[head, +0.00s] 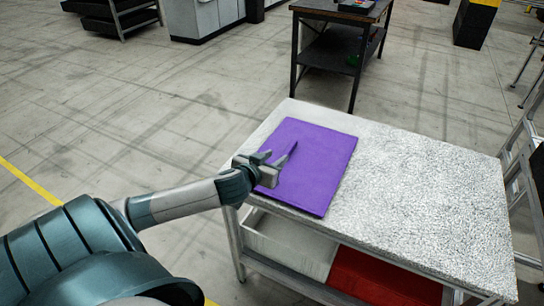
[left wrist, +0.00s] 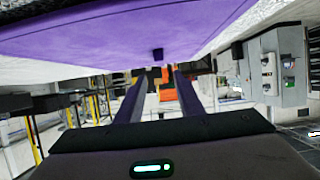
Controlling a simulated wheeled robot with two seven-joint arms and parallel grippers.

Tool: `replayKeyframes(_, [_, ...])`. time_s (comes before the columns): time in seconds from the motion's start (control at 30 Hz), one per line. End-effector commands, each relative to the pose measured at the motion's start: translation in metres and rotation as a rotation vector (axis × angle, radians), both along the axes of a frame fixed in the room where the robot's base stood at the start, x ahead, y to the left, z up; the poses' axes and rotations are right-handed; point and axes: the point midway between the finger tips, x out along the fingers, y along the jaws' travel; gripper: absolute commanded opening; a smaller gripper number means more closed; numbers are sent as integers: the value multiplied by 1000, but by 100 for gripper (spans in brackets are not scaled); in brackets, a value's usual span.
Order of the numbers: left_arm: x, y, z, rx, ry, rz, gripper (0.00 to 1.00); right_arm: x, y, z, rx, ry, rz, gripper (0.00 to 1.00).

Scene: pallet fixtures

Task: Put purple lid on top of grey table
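The purple lid (head: 322,168) lies flat on the left end of the grey table (head: 430,200), within its edges. It also shows in the left wrist view (left wrist: 130,35) across the top, with a small dark purple piece at its edge. My left gripper (head: 277,158) is over the lid's left part, with its two fingers apart. In the left wrist view the fingers (left wrist: 158,75) are also spread, with nothing clearly gripped between them. Whether they touch the lid cannot be told. My right gripper is not in view.
Under the tabletop are a white bin (head: 290,245) and a red bin (head: 380,280). A dark table (head: 340,45) stands behind, and a ladder-like frame (head: 525,175) is at the right. The right part of the grey tabletop is clear.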

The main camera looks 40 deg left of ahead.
Motion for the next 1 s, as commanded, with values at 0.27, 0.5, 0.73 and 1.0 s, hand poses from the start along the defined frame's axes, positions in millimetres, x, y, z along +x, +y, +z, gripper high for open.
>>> replayKeyframes(0.27, [-15,-4,6,1,0,0,34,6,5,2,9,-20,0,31])
replayKeyframes(0.5, [-15,-3,7,1,0,1,34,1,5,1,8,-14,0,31])
replayKeyframes(0.73, [-15,-3,7,1,0,1,34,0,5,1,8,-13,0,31])
replayKeyframes(1.0, [-15,-3,5,1,2,1,34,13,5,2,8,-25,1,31])
